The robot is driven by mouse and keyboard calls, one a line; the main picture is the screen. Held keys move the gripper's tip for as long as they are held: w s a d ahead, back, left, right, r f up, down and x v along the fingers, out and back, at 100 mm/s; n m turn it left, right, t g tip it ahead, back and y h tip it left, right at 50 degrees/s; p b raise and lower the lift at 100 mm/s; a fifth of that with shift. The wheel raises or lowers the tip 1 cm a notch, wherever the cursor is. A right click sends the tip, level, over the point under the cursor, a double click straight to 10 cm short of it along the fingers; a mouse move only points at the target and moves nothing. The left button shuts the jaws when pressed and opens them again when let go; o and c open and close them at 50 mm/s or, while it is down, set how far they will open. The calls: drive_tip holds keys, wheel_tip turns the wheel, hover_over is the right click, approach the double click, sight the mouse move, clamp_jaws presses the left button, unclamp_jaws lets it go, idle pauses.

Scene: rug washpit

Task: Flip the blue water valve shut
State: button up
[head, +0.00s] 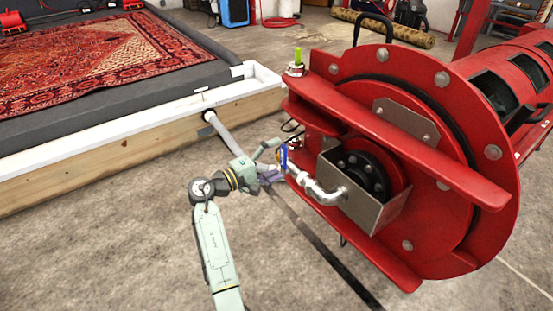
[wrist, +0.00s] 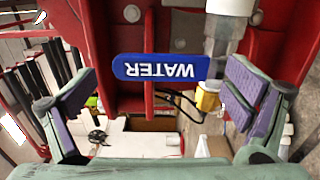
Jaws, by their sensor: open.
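The blue water valve handle (wrist: 160,67) is a flat bar marked WATER, upside down in the wrist view and lying across the picture. Its right end meets a brass valve body (wrist: 207,97) below a pale pipe. In the head view the blue handle (head: 283,156) is a small upright shape beside the metal elbow pipe. My gripper (wrist: 165,100) is open, one finger on each side of the picture, with the handle just above the space between them. I see no contact with it. In the head view my gripper (head: 270,170) is close to the handle and partly hides the valve.
The large red drum machine (head: 400,150) stands close on the right, with a metal box (head: 370,205) around its hub. A grey hose (head: 228,135) runs from the washpit's wooden edge (head: 110,150) towards the valve. A patterned rug (head: 95,60) lies in the pit. The concrete floor in front is clear.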

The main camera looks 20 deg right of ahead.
drive_tip(key=v, duration=1.2)
idle(0.3)
